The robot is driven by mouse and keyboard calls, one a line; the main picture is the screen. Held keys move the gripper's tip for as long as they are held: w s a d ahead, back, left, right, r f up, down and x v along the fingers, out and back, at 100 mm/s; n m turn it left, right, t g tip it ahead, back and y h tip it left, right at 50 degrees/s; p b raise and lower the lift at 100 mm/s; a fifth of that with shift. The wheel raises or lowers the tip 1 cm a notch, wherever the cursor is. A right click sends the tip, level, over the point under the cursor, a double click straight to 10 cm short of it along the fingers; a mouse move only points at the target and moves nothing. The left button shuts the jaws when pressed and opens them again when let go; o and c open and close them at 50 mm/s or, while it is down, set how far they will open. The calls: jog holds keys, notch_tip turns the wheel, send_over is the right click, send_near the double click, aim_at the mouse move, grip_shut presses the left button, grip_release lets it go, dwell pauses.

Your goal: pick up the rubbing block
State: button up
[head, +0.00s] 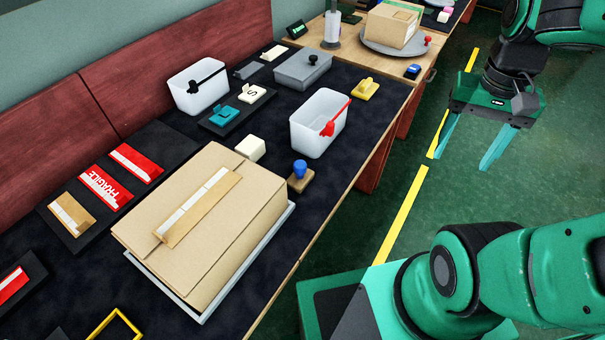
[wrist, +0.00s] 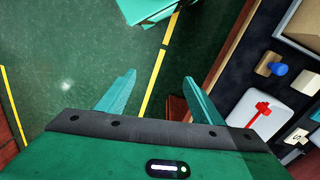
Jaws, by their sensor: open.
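A wooden block with a round blue knob (head: 300,178) stands upright on the dark table near its front edge, right of the large carton; it looks like the rubbing block. It also shows at the upper right of the wrist view (wrist: 276,68). A plain cream block (head: 251,148) sits just behind it, to its left. My gripper (head: 460,162) is open and empty, off to the right over the green floor and well apart from the block. In the wrist view the two teal fingers (wrist: 159,77) are spread with only floor between them.
The large carton (head: 195,225) lies left of the knobbed block. A white bin with a red piece (head: 316,122) stands behind it. A yellow tool (head: 365,89) lies farther back. The floor between my gripper and the table edge is clear.

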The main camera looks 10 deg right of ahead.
jog(key=w+a+f, duration=0.1)
jog(key=w+a, duration=0.4)
jog(key=w, duration=0.3)
jog(key=m, duration=0.2)
send_near(300, 171)
jog(key=shift+w+d+f+y, duration=0.15)
jog(key=shift+w+d+f, duration=0.2)
jog(key=shift+w, duration=0.2)
jog(key=shift+w+d+f+y, duration=0.15)
jog(key=shift+w+d+f, duration=0.1)
jog(key=shift+w+f, duration=0.25)
notch_tip(300, 171, down, 4)
jog(key=shift+a+f, duration=0.1)
jog(key=shift+a, duration=0.1)
jog(key=shift+s+f, duration=0.1)
jog(key=shift+f, duration=1.5)
jog(key=shift+s+f, duration=0.15)
jog(key=shift+f, duration=1.5)
jog(key=c, duration=1.2)
